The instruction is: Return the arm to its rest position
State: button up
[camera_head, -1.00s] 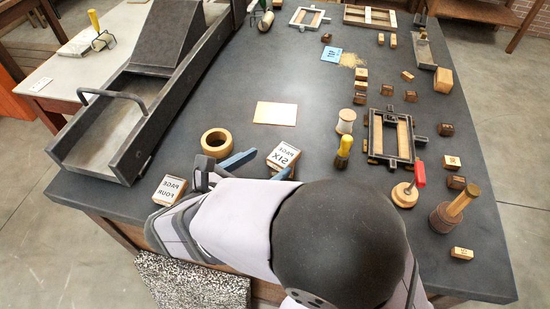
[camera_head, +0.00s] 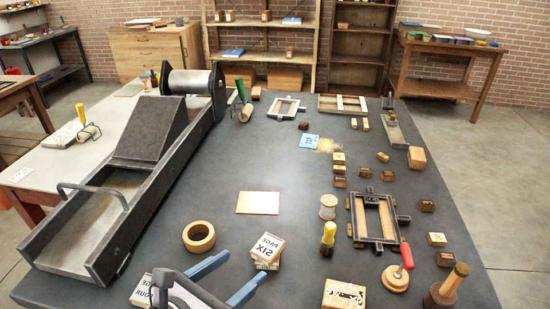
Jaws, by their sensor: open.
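My gripper (camera_head: 243,267) is at the bottom of the head view, low over the front of the dark table. Its two blue-grey fingers are spread apart with nothing between them. A block marked PAGE SIX (camera_head: 267,249) lies just beyond the fingers. A block marked with a partly covered word ending in OUR (camera_head: 142,291) is left of my gripper, partly hidden by it. The rest of my arm is mostly out of view below.
The long press bed (camera_head: 75,235) runs along the left side. A framed form (camera_head: 373,221), a yellow-handled tool (camera_head: 328,238) and a lettered block (camera_head: 343,294) are at right.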

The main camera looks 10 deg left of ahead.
jog(key=d+r+m+g+p, duration=0.1)
jog(key=d+m+g+p, duration=0.2)
jog(key=d, duration=0.3)
jog(key=w+d+m+g+h+p, duration=0.1)
jog(key=d+m+g+p, duration=0.2)
jog(key=d, duration=0.3)
jog(key=d+r+m+g+h+p, duration=0.1)
jog(key=d+m+g+p, duration=0.1)
jog(key=d+m+p, duration=0.2)
jog(key=shift+w+d+r+m+g, duration=0.2)
jog(key=shift+d+m, duration=0.05)
jog(key=shift+d, duration=0.2)
jog(key=shift+w+d+r+m+g, duration=0.15)
jog(key=shift+w+d+m+g, duration=0.1)
jog(key=shift+d, duration=0.2)
jog(key=s+d+r+m+g+y+p, duration=0.1)
jog(key=s+d+r+m+y+p, duration=0.1)
jog(key=m+p, duration=0.5)
jog(key=s+d+r+m+g+y+p, duration=0.2)
jog(key=d+r+m+y+p, duration=0.3)
jog(key=m, duration=0.8)
jog(key=s+d+p, duration=0.1)
jog(key=d, duration=0.2)
jog(key=shift+s+d+r+p, duration=0.15)
jog(key=shift+d+r+p, duration=0.1)
jog(key=shift+r+p, duration=0.15)
